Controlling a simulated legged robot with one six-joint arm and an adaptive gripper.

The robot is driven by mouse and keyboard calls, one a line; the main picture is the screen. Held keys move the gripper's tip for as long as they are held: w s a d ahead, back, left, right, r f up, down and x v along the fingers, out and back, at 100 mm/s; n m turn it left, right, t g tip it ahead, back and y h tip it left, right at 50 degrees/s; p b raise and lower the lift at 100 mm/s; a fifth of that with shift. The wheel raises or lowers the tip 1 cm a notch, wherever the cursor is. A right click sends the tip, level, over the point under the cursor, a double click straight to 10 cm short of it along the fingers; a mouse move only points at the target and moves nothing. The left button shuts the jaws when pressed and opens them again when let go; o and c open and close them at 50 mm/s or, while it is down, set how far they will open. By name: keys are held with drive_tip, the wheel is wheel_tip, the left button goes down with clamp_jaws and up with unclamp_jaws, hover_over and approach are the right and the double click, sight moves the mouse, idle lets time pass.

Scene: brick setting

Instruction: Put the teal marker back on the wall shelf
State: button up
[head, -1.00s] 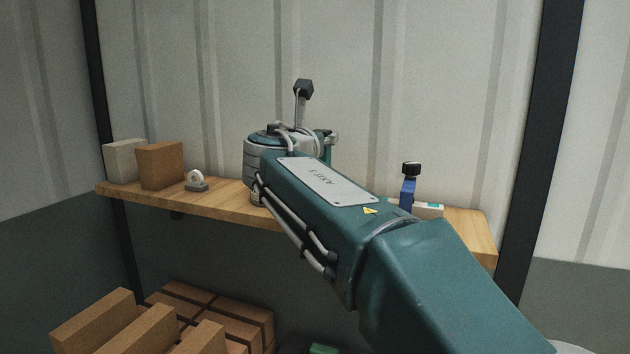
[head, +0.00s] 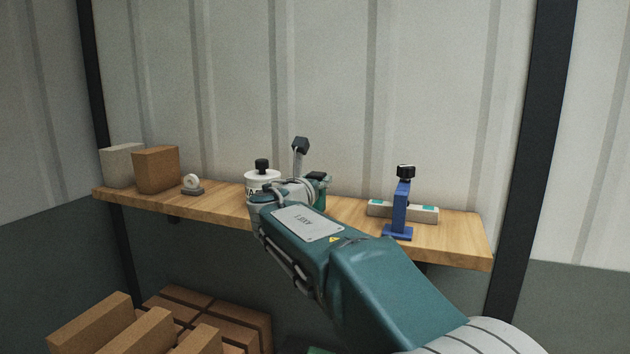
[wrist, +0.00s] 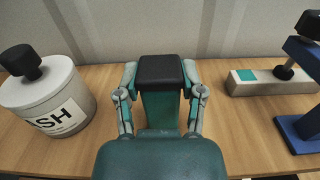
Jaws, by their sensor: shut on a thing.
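My gripper (wrist: 160,100) is shut on the teal marker (wrist: 160,112), an upright teal body with a black cap, with one finger on each side. In the head view the teal marker (head: 321,195) shows behind the end of my arm, over the wooden wall shelf (head: 350,213). My gripper's fingers are mostly hidden by the arm there. The marker's lower end is hidden in both views, so I cannot tell whether it touches the shelf.
A white tub with a black knob (head: 262,178) stands left of my gripper. A pale block with teal patches (head: 428,213) and a blue stand (head: 399,215) are to the right. Brown (head: 156,170) and grey blocks are at the far left. Bare shelf lies between marker and pale block.

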drive_tip(key=o, duration=0.9)
drive_tip(key=shift+a+f, duration=0.1)
drive_tip(key=shift+a, duration=0.25)
drive_tip(key=shift+d, duration=0.1)
drive_tip(key=shift+s, duration=0.25)
drive_tip(key=v, duration=1.1)
drive_tip(key=shift+s, duration=0.25)
